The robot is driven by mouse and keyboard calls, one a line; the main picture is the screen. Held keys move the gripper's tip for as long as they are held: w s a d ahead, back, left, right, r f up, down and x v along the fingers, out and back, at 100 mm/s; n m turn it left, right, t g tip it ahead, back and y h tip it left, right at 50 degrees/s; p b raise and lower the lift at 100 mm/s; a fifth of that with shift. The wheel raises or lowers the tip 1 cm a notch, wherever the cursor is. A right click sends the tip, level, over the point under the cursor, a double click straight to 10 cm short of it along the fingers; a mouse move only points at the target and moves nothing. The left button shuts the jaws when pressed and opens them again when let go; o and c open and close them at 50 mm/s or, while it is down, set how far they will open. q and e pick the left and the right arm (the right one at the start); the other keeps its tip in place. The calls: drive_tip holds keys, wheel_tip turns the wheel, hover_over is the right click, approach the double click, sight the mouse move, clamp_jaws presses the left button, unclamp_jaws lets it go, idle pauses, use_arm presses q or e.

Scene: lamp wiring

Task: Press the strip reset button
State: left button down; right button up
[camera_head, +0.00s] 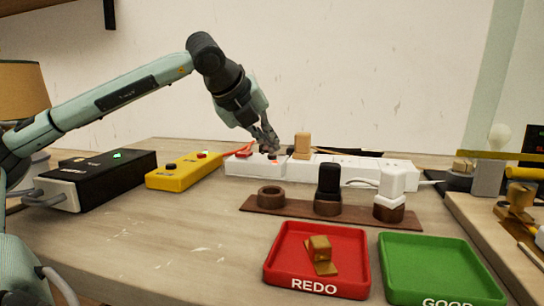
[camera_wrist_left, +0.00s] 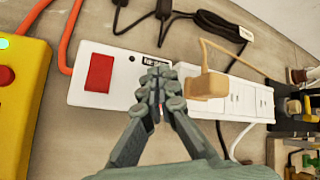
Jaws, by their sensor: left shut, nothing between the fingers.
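A white power strip (camera_head: 350,172) lies along the back of the table. In the left wrist view the strip (camera_wrist_left: 235,98) has a red rocker switch (camera_wrist_left: 99,72) at its left end and a small dark-edged label (camera_wrist_left: 154,61) beside it. My left gripper (camera_head: 268,149) reaches down over the strip's left part with its fingers closed and empty. In the left wrist view the fingertips (camera_wrist_left: 161,84) are just below the label and cover that spot. The reset button is not clearly visible; the fingers may hide it. I cannot tell whether they touch the strip. My right gripper is not in view.
A tan plug (camera_wrist_left: 207,84) sits in the strip right of the fingers. A yellow box (camera_head: 185,172) and a black box (camera_head: 100,182) stand to the left. A wooden rack (camera_head: 290,212), red tray (camera_head: 340,287) and green tray (camera_head: 440,275) are in front.

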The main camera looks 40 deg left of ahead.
sight(270, 156)
use_arm(q)
drive_tip(key=shift+f+b, duration=0.4)
idle(0.5)
drive_tip(key=shift+r+p, duration=0.65)
drive_tip(key=shift+r, duration=0.2)
wheel_tip(270, 156, up, 5)
drive_tip(key=p, duration=0.4)
idle(0.7)
